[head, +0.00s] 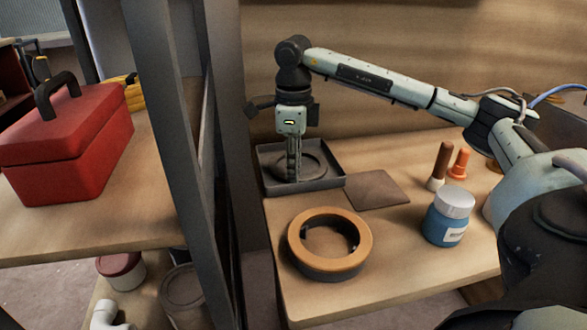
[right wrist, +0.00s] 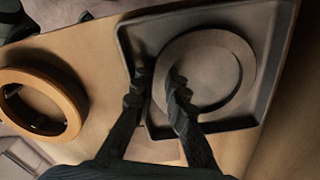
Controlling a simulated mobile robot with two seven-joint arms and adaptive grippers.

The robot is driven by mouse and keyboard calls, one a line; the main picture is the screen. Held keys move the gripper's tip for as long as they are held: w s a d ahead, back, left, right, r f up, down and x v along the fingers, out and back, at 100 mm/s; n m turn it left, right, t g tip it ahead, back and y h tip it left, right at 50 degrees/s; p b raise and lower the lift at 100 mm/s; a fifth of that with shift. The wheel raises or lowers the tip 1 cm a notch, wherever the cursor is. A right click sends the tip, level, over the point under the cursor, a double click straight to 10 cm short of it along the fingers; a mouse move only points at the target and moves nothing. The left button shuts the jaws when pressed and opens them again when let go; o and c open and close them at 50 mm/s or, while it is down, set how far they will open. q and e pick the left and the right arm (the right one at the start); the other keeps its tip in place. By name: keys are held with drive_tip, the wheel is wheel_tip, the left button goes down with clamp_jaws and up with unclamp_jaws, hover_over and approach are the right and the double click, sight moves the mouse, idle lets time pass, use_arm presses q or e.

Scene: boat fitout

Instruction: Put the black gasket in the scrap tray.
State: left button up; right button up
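The black gasket (head: 312,163), a flat dark ring, is within the rim of the grey scrap tray (head: 325,184) in the head view. The right wrist view shows the gasket (right wrist: 245,55) roughly level with the floor of the tray (right wrist: 283,50). My right gripper (head: 294,178) points straight down into the tray at the gasket's near left part. In the right wrist view its fingertips (right wrist: 158,82) are partly apart, on either side of the ring's band. I cannot tell whether they press on it. My left gripper is not in view.
An orange-topped ring with a dark base (head: 330,262) lies in front of the tray. A brown square mat (head: 377,189), a blue jar (head: 446,222) and an orange cone-like piece (head: 459,164) are to the right. A grey post (head: 180,130) and red toolbox (head: 70,145) are left.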

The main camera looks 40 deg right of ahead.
drive_tip(key=shift+o, duration=0.8)
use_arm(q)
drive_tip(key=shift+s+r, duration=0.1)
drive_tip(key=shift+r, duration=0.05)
use_arm(e)
drive_tip(key=shift+r, duration=0.15)
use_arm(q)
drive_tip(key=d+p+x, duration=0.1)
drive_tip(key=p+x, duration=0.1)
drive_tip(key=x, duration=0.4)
use_arm(e)
wheel_tip(320, 180, up, 12)
drive_tip(key=shift+s+a, duration=0.1)
